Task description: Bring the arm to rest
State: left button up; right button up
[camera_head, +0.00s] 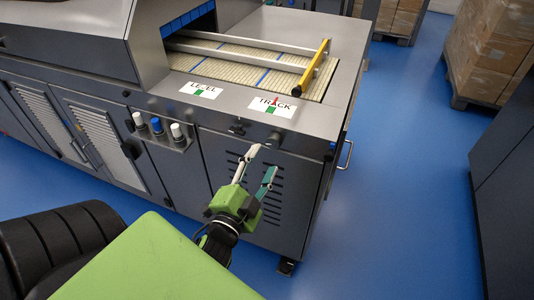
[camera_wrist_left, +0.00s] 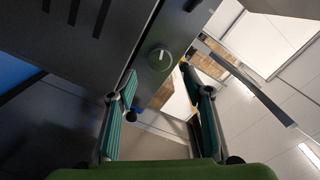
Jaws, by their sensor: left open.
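My left gripper (camera_head: 258,166) is open and empty in the head view, in front of the dark grey machine's front panel. Its two fingers point up toward the machine's top edge, apart from each other. In the left wrist view, the left gripper (camera_wrist_left: 160,105) shows its green-padded fingers spread with nothing between them. Beyond the fingers, a round knob (camera_wrist_left: 160,58) sits on the machine's front. My right gripper is not in view.
The machine (camera_head: 230,110) carries a belt (camera_head: 240,62) with rails and a yellow end bar (camera_head: 312,68). Labels LEVEL (camera_head: 199,90) and TRACK (camera_head: 273,105) lie on its edge. Boxes (camera_head: 490,50) stand on a pallet at right. Blue floor (camera_head: 400,150) is clear between.

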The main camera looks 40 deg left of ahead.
pick_arm(q)
jog(key=shift+s, duration=0.45)
jog(key=s+d+f+n+g+h, duration=0.1)
jog(key=s+d+f+g, duration=0.15)
jog(key=f, duration=1.05)
jog(key=s+d+f+n+g+h, duration=0.1)
jog(key=s+d+f+g+h, duration=0.2)
jog(key=f, duration=0.9)
jog(key=s+d+f+n+g, duration=0.15)
jog(key=d+f, duration=0.25)
jog(key=f, duration=0.9)
jog(key=s+d+f+g, duration=0.1)
jog(key=s+f+g, duration=0.4)
jog(key=s+f, duration=0.85)
jog(key=s+a+f+n+g, duration=0.1)
jog(key=s+f+g, duration=0.1)
jog(key=s, duration=0.5)
jog(key=s+a+f+n+g, duration=0.1)
jog(key=s+a+f+g, duration=0.1)
jog(key=s+f, duration=0.3)
jog(key=s, duration=0.3)
jog(key=shift+a+f, duration=0.15)
jog(key=shift+f, duration=0.05)
